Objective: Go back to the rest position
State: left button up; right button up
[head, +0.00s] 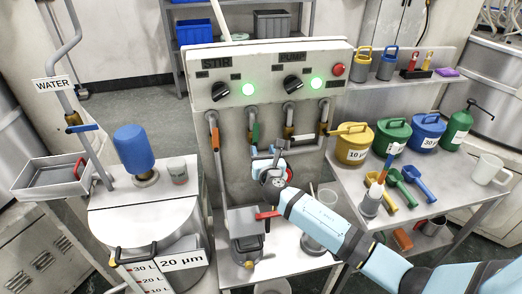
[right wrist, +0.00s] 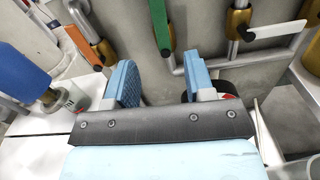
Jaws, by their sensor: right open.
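My right gripper (head: 267,157) is in front of the grey panel's lower face, below the pipes and valve handles. In the right wrist view its two blue fingers (right wrist: 160,78) stand apart, with nothing between them. My light blue right arm reaches in from the lower right, over the front of the bench. My left gripper and left arm are not in view.
The control panel (head: 265,75) has two lit green lamps. A green valve handle (right wrist: 161,27) is ahead of the fingers. A tank with a blue cylinder (head: 133,148) is left. The right bench holds coloured canisters, scoops and a white jug (head: 489,171). A grey box (head: 246,223) stands below.

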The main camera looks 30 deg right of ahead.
jog(key=s+a+f+m+g+y, duration=0.2)
jog(key=s+a+f+m, duration=0.2)
jog(key=s+f+m, duration=0.45)
jog(key=s+a+f+m+g+y, duration=0.3)
jog(key=s+f+m, duration=0.3)
jog(key=s, duration=0.5)
jog(key=s+a+f+m+y, duration=0.1)
jog(key=s+a+m, duration=0.1)
jog(key=s+m, duration=0.5)
jog(key=s+a+f+m+g+y, duration=0.1)
jog(key=s+a+f+m, duration=0.1)
jog(key=s+m, duration=0.6)
jog(key=shift+s+y, duration=0.3)
jog(key=shift+s, duration=0.7)
